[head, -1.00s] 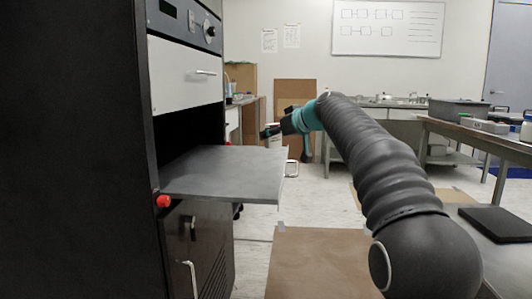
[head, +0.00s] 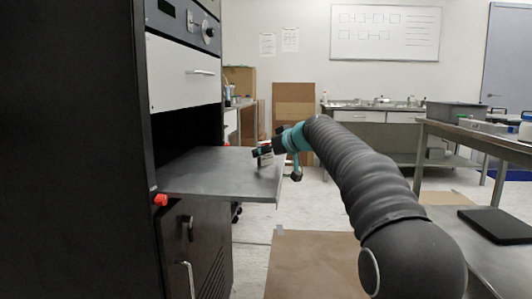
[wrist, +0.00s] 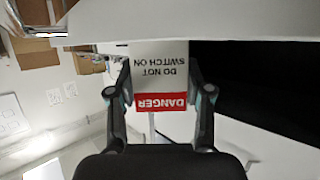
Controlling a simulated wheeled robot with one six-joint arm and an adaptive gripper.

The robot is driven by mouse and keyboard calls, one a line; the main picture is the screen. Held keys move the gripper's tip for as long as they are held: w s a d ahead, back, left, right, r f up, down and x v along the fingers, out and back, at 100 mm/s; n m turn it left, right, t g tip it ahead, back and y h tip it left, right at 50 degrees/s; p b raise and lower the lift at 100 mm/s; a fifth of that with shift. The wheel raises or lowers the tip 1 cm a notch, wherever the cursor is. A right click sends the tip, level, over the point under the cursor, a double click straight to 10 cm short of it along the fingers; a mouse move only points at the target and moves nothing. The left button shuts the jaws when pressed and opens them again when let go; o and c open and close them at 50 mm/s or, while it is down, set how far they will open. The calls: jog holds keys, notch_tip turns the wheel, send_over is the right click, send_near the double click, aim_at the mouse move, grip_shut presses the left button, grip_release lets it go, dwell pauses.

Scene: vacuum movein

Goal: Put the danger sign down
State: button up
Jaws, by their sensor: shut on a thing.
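The danger sign (wrist: 161,75) is a small white plate with a red band, reading DANGER, DO NOT SWITCH ON, upside down in the wrist view. My gripper (head: 263,151) is shut on it, one finger at each side edge. In the head view my gripper is at the far right part of the grey pull-out shelf (head: 215,178), and the sign is small and hard to make out there. In the wrist view the sign's far end meets the pale shelf band; I cannot tell whether it touches.
The shelf juts from a dark cabinet (head: 75,150) with a white drawer (head: 180,75) above and a red knob (head: 160,200) at its near corner. A workbench (head: 470,135) stands at the right. Brown board (head: 310,265) lies on the floor.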

jog(key=o, duration=0.9)
jog(key=shift+f, duration=0.1)
jog(key=shift+r, duration=0.25)
jog(key=v, duration=1.2)
jog(key=shift+b, duration=0.3)
jog(key=shift+f, duration=0.1)
jog(key=s+d+f+m+g+h, duration=0.1)
jog(key=s+d+f+m+h, duration=0.2)
jog(key=s+f, duration=0.7)
jog(key=s+d+f+m+g+h, duration=0.2)
jog(key=s+d+f, duration=0.5)
jog(key=s, duration=1)
jog(key=s+d+f+m+g+h, duration=0.1)
jog(key=s+d+f+m+h, duration=0.2)
jog(key=s+f, duration=1.1)
jog(key=shift+s+d+m+h, duration=0.15)
jog(key=shift+d+h, duration=0.15)
jog(key=shift+d, duration=0.25)
jog(key=shift+s+d+m+h, duration=0.15)
jog(key=shift+d+h, duration=0.15)
jog(key=shift+d, duration=0.3)
